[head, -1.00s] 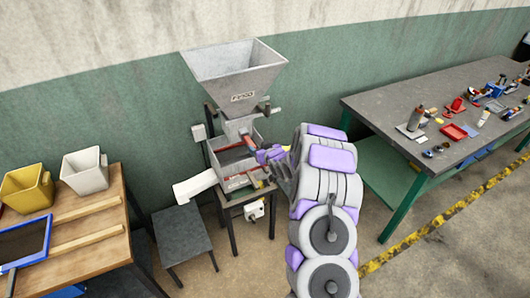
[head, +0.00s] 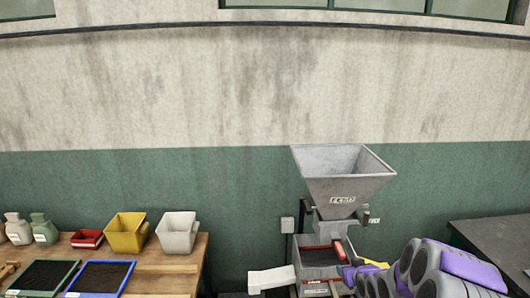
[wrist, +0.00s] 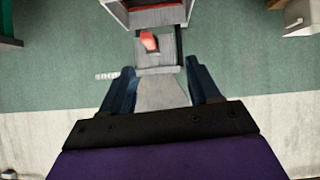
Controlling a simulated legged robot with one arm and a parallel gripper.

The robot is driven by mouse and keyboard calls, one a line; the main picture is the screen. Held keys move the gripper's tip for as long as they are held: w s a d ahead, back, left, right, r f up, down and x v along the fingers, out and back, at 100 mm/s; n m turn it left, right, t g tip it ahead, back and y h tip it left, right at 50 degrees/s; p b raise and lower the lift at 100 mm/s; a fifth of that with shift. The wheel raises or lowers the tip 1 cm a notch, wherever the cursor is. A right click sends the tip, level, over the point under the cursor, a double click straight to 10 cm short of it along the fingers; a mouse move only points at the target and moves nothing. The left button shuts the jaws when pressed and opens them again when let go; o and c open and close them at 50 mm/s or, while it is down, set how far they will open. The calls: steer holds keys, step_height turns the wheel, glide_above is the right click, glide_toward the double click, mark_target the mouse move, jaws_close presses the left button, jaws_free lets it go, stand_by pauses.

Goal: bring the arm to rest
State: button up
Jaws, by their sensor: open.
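My arm, grey with purple panels, enters the head view at the bottom right. My gripper (head: 352,272) is beside the lower part of the grey feed machine (head: 322,256). In the wrist view my gripper (wrist: 160,84) has its two dark fingers spread wide, with nothing held between them. The machine's grey hopper (wrist: 162,95) appears beyond the gap between the fingers. In the head view the hopper (head: 342,180) stands above and left of my arm. Much of the arm is cut off by the frame's lower edge.
A wooden table (head: 185,262) at the left holds a yellow bin (head: 125,235), a white bin (head: 177,235), a red tray (head: 87,239) and blue-rimmed (head: 100,279) and green-rimmed trays. A white chute (head: 271,279) sticks out left of the machine. A dark worktop (head: 497,240) is at the right.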

steer(key=s+a+r+g+b, duration=0.1)
steer(key=s+a+g, duration=0.3)
steer(key=s, duration=1.2)
steer(key=s+a+r+g+b, duration=0.1)
steer(key=s+a+g+b, duration=0.3)
steer(key=s, duration=1.2)
steer(key=s+a+r+g+b, duration=0.2)
steer(key=s+a, duration=0.5)
steer(key=s, duration=1)
steer(key=g+b, duration=0.1)
steer(key=g, duration=0.1)
steer(key=shift+a+m+g, duration=0.4)
steer(key=shift+r, duration=0.1)
